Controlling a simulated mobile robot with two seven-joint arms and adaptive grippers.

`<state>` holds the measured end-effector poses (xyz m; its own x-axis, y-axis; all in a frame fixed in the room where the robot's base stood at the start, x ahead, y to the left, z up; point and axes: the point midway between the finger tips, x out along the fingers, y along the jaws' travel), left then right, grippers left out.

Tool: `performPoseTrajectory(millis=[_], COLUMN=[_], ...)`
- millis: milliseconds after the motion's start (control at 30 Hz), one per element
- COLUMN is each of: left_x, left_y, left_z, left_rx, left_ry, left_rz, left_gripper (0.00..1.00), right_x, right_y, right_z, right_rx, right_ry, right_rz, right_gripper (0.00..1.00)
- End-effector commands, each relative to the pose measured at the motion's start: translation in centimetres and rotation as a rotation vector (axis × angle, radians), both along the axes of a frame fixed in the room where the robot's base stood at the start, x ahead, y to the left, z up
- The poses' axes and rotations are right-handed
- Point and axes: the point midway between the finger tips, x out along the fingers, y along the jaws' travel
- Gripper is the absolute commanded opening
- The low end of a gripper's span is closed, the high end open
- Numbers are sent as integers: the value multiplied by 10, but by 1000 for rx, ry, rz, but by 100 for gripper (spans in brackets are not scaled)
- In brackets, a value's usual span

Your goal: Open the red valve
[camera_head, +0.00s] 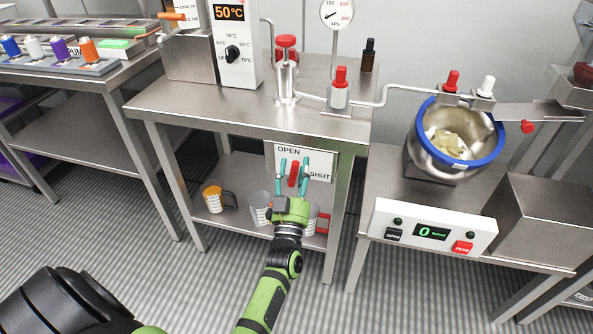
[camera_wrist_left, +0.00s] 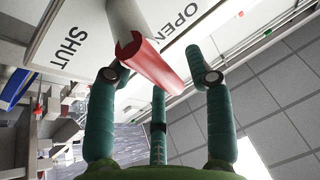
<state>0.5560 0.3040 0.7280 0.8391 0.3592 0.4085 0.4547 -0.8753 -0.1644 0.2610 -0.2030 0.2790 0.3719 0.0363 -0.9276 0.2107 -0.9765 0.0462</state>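The red valve handle (camera_head: 293,173) sits in front of a white plate (camera_head: 318,162) marked OPEN at upper left and SHUT at lower right, under the middle table. In the left wrist view the red handle (camera_wrist_left: 150,65) comes off a pale round stem and slants down to the right. My left gripper (camera_head: 294,164) is open, its teal fingers on both sides of the handle. In the left wrist view the fingers of the left gripper (camera_wrist_left: 160,80) are spread with gaps; contact cannot be told. My right gripper is not in view.
Orange (camera_head: 213,198) and grey (camera_head: 261,208) measuring cups stand on the lower shelf beside my gripper. The middle table's top (camera_head: 200,112) and leg are close above and right. A steel bowl with a blue rim (camera_head: 458,163) and a control panel (camera_head: 433,230) stand at right.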

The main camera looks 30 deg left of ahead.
Motion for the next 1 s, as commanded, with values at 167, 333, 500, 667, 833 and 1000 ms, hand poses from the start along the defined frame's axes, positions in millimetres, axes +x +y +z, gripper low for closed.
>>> performPoseTrajectory(millis=[167,333,500,667,833,1000], left_x=[0,-8,-32,-53,-62,-63], left_y=[0,-4,-14,-22,-27,-27], left_z=[-1,-5,-17,-27,-30,-31], left_rx=[1,0,0,-1,0,0], left_ry=[2,3,5,3,1,0], left_rz=[0,0,-1,0,0,0], left_gripper=[52,52,52,52,52,52], right_x=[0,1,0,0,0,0], right_y=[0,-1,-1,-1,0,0], right_z=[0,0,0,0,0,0], right_rx=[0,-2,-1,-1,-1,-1], right_ry=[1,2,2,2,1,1], right_rz=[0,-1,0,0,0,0], right_gripper=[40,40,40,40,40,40])
